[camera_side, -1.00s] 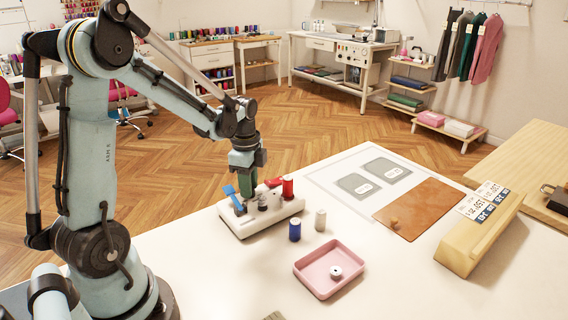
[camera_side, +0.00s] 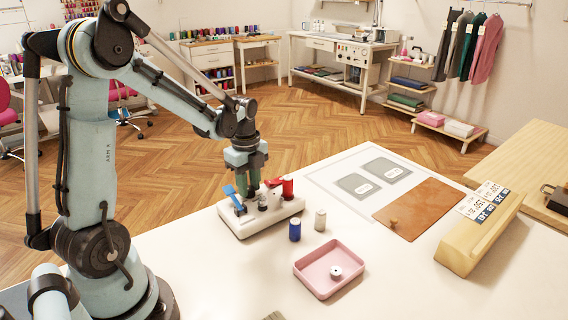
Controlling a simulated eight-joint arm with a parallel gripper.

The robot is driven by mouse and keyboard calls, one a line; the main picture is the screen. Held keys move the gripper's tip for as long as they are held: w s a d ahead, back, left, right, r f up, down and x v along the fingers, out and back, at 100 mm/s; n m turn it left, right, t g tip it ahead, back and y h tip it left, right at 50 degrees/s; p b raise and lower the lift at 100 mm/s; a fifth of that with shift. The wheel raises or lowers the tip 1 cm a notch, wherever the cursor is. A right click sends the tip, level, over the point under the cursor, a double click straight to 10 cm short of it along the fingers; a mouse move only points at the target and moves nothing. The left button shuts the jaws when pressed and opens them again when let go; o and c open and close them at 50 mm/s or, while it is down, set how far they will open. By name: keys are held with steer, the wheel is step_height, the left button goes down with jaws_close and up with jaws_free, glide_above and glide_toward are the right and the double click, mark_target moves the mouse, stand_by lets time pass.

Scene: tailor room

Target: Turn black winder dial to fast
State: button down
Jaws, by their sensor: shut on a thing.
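A white winder (camera_side: 246,226) stands on the white table at the back left. It carries a blue lever (camera_side: 231,192), a red lever (camera_side: 273,183) and a red spool (camera_side: 287,188). My gripper (camera_side: 252,189) points down over the middle of the winder. Its dark green fingers are shut at the winder's top, where the black dial sits. The dial itself is too small and too covered by the fingers to make out, and I cannot read its setting.
A blue spool (camera_side: 295,230) and a cream spool (camera_side: 320,220) stand just right of the winder. A pink tray (camera_side: 307,274) holds a small white bobbin (camera_side: 336,271). A brown board (camera_side: 425,205) lies farther right. The table front is mostly clear.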

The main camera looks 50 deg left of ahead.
steer(key=c, duration=0.8)
jaws_free()
